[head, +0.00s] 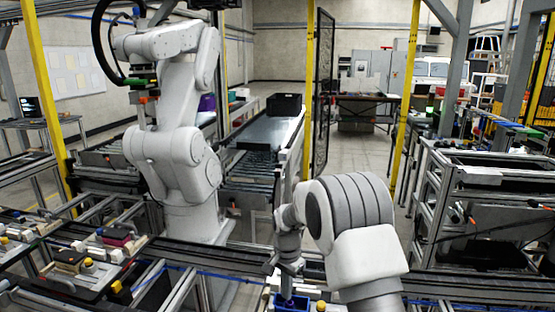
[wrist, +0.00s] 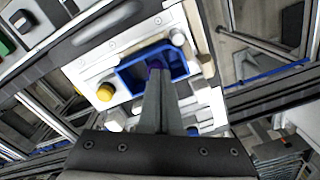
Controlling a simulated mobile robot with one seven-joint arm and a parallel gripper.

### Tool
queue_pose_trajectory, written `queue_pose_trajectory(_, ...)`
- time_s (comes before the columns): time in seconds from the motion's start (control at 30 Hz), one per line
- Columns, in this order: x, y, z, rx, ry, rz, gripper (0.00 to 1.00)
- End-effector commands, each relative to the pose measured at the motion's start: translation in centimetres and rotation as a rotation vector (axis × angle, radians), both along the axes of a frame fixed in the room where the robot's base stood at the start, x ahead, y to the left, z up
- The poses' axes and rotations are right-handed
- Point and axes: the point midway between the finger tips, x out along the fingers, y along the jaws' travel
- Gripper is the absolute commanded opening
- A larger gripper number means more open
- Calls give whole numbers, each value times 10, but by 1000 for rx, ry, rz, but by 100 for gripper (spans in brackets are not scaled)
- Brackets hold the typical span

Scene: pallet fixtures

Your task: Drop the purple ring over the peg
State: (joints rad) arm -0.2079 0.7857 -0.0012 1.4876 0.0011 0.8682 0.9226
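In the wrist view, my gripper (wrist: 157,72) reaches down into a blue open-topped tray (wrist: 124,77). Its two fingers look close together, but I cannot tell whether they grip anything. A small purple patch, likely the purple ring (wrist: 155,64), shows right at the fingertips, mostly hidden by them. In the head view, my gripper (head: 289,297) points down at the blue tray (head: 300,304) near the bottom edge. I cannot make out the peg for certain in either view.
The tray sits on a pale fixture plate (wrist: 90,72) with a yellow knob (wrist: 105,92) and a white round post (wrist: 177,37) close beside it. Conveyor rails run around the plate. A large white robot arm (head: 175,130) stands behind left in the head view.

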Motion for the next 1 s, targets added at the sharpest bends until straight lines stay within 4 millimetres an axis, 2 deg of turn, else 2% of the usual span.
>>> queue_pose_trajectory(1.0, 0, 0, -17, -1, 1, 0, 0)
